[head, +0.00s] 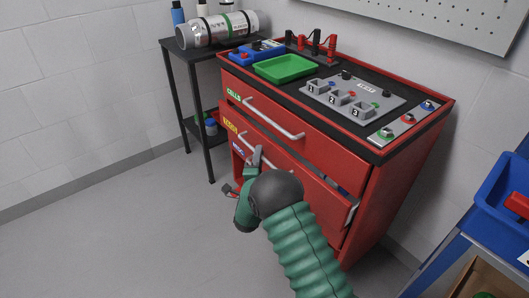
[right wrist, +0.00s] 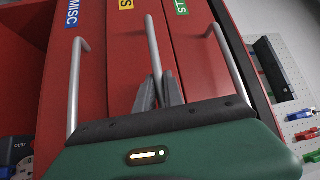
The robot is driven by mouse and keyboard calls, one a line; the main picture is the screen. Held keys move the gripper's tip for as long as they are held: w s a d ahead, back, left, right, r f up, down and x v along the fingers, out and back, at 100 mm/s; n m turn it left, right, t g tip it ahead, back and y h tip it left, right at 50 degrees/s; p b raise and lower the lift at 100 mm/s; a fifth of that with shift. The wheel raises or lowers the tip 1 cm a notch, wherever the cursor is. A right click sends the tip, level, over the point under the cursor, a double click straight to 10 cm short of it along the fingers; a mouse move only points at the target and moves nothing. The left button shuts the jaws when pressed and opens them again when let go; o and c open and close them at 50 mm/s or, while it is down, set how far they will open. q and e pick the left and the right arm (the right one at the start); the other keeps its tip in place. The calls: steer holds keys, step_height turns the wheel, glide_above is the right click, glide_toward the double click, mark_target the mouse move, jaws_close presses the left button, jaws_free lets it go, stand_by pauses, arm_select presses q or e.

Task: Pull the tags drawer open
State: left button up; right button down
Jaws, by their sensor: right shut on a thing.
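The red cabinet has stacked drawers with labels: green CELLS on top, a yellow label (head: 229,125) on the tags drawer below it, and blue MISC (head: 238,148) lower. My right gripper (head: 256,158) is at the tags drawer's bar handle. In the right wrist view the fingers (right wrist: 158,92) are closed around that grey handle (right wrist: 155,45), between the CELLS and MISC handles. A dark gap shows near the drawer's right end in the head view, so its front seems to stand slightly out; how far is unclear. My arm hides part of the lower front. My left gripper is out of view.
The cabinet top holds a green tray (head: 285,68) and a grey switch panel (head: 350,97). A dark side table (head: 187,55) with a silver cylinder (head: 218,28) stands left.

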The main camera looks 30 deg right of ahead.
steer(key=s+a+b, duration=0.1)
steer(key=s+a, duration=0.1)
steer(key=a, duration=2.1)
steer(key=shift+a+f, duration=0.15)
steer(key=shift+f, duration=0.15)
steer(key=c, duration=1.5)
jaws_free()
steer(key=shift+o, duration=0.2)
steer(key=shift+r, duration=0.1)
steer(key=p+v, duration=0.4)
steer(key=v, duration=1.2)
steer(key=shift+s+a+p, duration=0.3)
steer(key=shift+p, duration=0.05)
